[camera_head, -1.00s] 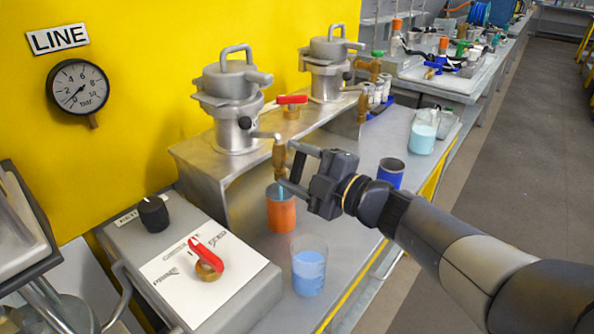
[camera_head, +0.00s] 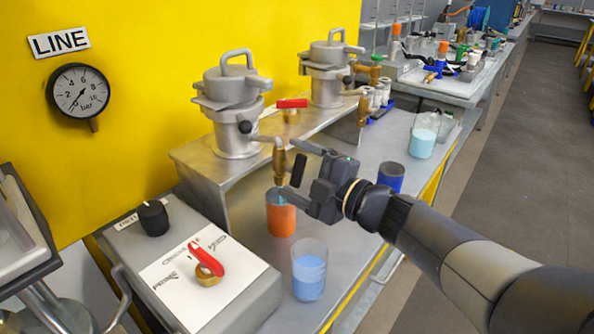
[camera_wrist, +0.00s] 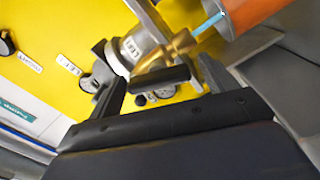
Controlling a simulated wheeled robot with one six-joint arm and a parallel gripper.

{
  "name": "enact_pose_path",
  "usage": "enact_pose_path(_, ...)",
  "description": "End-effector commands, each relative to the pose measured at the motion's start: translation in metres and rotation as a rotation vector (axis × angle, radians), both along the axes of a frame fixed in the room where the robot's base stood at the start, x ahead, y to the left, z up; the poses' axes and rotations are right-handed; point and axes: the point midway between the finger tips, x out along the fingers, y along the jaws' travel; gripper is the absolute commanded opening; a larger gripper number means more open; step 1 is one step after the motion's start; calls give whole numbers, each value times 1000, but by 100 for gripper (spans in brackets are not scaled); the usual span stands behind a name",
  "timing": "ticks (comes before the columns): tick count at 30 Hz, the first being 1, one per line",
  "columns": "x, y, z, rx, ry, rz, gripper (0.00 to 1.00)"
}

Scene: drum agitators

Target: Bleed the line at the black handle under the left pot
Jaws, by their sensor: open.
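The left pot (camera_head: 235,105) is a grey metal vessel on a metal shelf. A brass tap (camera_head: 279,160) hangs below it at the shelf's front edge; it also shows in the wrist view (camera_wrist: 170,50). Its black handle (camera_head: 298,171) stands steeply tilted beside the tap. In the wrist view the handle (camera_wrist: 160,79) lies between my fingers, with gaps on both sides. My gripper (camera_head: 298,168) is open around it. A blue stream (camera_wrist: 207,24) runs from the tap into an orange cup (camera_head: 281,218). The LINE gauge (camera_head: 78,91) has its needle low on the dial.
A red-lever valve box (camera_head: 215,270) with a black knob (camera_head: 153,217) stands front left. A beaker of blue liquid (camera_head: 309,272) stands near the bench edge, below my arm. A blue cup (camera_head: 390,175) is behind my wrist. A second pot (camera_head: 328,70) stands farther right.

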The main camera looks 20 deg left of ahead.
Motion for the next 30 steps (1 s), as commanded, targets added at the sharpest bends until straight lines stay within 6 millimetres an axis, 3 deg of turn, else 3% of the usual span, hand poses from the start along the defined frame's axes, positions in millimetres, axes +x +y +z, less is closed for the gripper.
enact_pose_path(5,-4,-18,1,-1,-1,-4,80)
enact_pose_path(12,-17,-64,2,0,-1,-5,80)
enact_pose_path(18,-25,-91,1,-1,0,-4,80)
enact_pose_path(30,-30,-103,0,-1,1,0,80)
